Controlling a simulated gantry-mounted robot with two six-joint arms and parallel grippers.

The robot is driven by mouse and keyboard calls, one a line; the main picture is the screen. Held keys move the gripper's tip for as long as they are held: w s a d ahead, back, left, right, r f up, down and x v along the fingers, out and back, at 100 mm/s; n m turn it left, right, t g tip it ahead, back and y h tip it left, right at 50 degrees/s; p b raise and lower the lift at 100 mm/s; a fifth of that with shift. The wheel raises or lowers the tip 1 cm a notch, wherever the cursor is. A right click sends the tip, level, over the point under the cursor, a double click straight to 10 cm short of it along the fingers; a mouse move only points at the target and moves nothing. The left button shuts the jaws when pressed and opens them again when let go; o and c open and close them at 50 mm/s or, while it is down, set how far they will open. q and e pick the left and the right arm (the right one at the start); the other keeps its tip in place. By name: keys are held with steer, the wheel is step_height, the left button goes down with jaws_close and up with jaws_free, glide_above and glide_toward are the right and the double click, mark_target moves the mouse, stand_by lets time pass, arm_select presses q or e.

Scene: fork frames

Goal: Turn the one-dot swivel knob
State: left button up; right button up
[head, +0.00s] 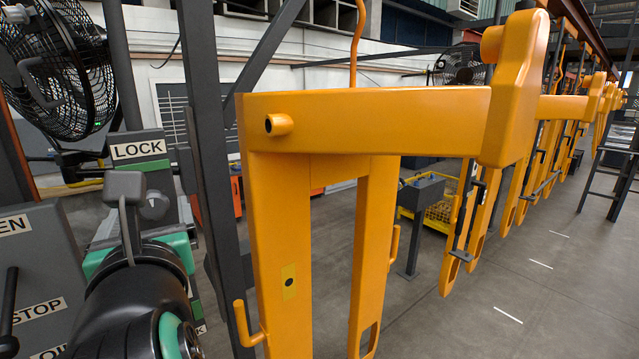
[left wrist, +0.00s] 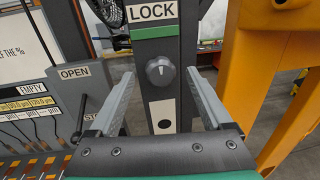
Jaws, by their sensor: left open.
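A round grey knob (left wrist: 160,71) with a pale pointer mark sits on a dark post under a green-edged LOCK sign (left wrist: 152,12). In the head view the knob (head: 153,206) shows partly behind my left gripper (head: 128,212). My left gripper is open, its two grey fingers on either side of the knob in the left wrist view, with nothing held. I cannot tell whether the fingers reach the knob. A small yellow plate with one dark dot (head: 289,281) is on the orange fork frame (head: 375,118). My right gripper is not in view.
A grey panel with OPEN and STOP labels (head: 40,285) and a black lever stands at the left. A black fan (head: 60,75) is above it. The orange frame stands close on the right. More orange frames recede along the right over open floor.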

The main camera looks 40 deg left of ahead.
mark_target(153, 205)
arm_select(q)
steer(key=shift+x, duration=1.2)
jaws_close()
